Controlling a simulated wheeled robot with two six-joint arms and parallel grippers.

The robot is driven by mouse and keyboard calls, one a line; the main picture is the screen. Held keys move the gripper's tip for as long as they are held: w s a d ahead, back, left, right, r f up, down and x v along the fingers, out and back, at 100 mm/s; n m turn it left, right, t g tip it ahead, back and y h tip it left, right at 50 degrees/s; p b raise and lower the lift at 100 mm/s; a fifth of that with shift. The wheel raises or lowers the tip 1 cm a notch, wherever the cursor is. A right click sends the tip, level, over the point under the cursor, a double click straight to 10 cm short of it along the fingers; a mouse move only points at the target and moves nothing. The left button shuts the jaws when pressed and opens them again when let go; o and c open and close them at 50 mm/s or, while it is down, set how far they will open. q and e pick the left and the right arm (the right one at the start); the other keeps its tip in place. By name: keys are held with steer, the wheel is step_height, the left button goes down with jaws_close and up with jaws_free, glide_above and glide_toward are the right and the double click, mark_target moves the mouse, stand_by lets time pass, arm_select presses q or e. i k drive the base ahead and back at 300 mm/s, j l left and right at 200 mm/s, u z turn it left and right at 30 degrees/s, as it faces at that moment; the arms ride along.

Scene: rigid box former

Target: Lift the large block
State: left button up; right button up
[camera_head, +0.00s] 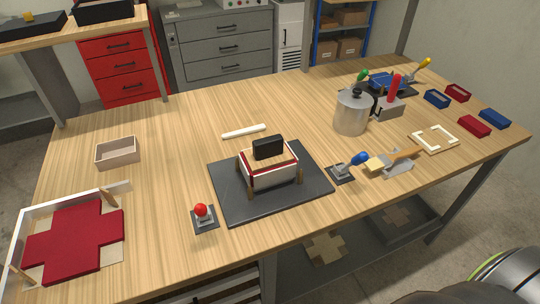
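A black block (268,148) sits upright on top of a cream box form with red edges (269,175), near the middle of the table. It is the block that shows most clearly; whether it is one piece with the form below cannot be told. The form stands on a dark square plate (225,192), between short brown posts at its corners. Neither of my grippers shows in this view.
A red-knobbed lever (202,214) and a blue-knobbed clamp (348,166) flank the plate. A metal pot (352,112) stands behind right. A red cross-shaped sheet (72,241) lies front left, an open box (117,152) behind it. The table between box and plate is clear.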

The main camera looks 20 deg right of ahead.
mark_target(266, 153)
steer(key=z, duration=0.7)
steer(key=k+j+z, duration=0.25)
steer(key=j+z, duration=0.2)
steer(key=k+j+z, duration=0.4)
steer(key=k+j, duration=0.1)
